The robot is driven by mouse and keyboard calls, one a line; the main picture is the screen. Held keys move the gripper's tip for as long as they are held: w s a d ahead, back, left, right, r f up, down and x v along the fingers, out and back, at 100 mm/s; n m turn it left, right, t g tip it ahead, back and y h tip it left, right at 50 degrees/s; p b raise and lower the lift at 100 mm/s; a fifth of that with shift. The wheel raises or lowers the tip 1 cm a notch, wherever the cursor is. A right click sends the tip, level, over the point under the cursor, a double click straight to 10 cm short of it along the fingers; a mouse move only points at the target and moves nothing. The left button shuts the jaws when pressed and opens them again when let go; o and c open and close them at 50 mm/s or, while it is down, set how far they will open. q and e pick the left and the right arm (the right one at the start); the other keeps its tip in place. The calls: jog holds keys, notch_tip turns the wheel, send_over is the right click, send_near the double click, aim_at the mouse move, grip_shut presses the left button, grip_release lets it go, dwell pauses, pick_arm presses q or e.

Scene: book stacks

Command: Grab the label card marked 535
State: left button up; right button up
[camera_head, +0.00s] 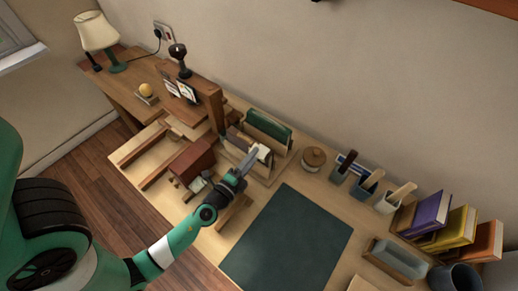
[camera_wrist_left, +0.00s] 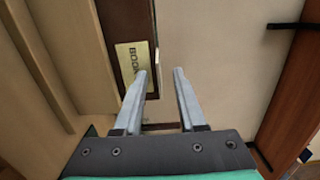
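No card marked 535 can be read in either view. In the left wrist view a cream label (camera_wrist_left: 131,64) with dark lettering that seems to start "BOOK" lies on a dark brown strip, beside the left finger. My left gripper (camera_wrist_left: 160,76) is open, with nothing between its fingertips. In the head view my left gripper (camera_head: 250,158) reaches toward a wooden holder (camera_head: 262,176) with a dark green item (camera_head: 268,129) in it. A small white piece (camera_head: 263,152) shows just beside the fingertips. White cards (camera_head: 188,92) stand on a wooden rack farther back left. My right gripper is not in view.
A dark green desk mat (camera_head: 287,240) lies clear to the right of the gripper. A reddish-brown box (camera_head: 192,160) stands close on the left. A round wooden pot (camera_head: 314,157), pen cups (camera_head: 389,203) and books (camera_head: 430,215) line the back right.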

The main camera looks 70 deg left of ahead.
pick_arm(q)
jog(key=shift+s, duration=0.1)
grip_shut()
dwell(0.4)
jog(key=s+d+r+p, duration=0.6)
jog(key=s+r, duration=0.5)
jog(key=r, duration=0.2)
jog(key=shift+s+d+p, duration=0.35)
jog(key=shift+d+p, duration=0.05)
jog(key=shift+d, duration=0.5)
